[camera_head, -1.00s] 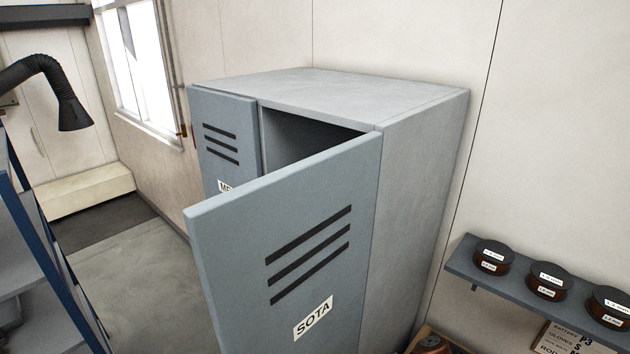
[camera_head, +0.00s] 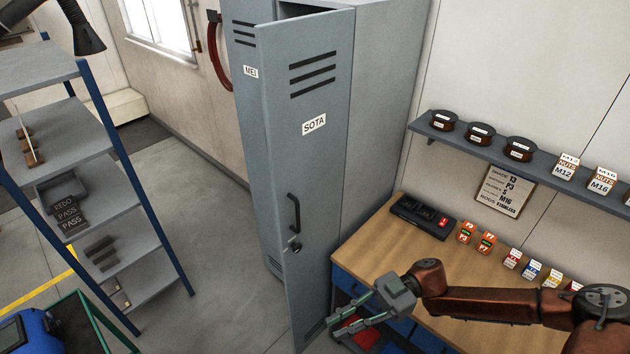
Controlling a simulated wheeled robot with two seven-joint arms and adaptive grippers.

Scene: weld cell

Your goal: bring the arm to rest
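My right arm (camera_head: 490,301) comes in from the right, over the front of the wooden bench. My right gripper (camera_head: 338,323) points left, near the lower part of the locker door marked SOTA (camera_head: 322,160). Its two fingers are apart and I see nothing between them. Whether the fingers touch the door cannot be told. The SOTA door stands ajar, with a dark gap at its top. Its handle (camera_head: 293,214) is above and left of the gripper. My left gripper is not in view.
The wooden bench (camera_head: 390,235) holds a black device (camera_head: 423,217) and several small labelled boxes. A wall shelf (camera_head: 470,143) above carries spools and boxes. A blue-framed rack (camera_head: 98,143) stands at left. Floor (camera_head: 205,180) between rack and locker is clear.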

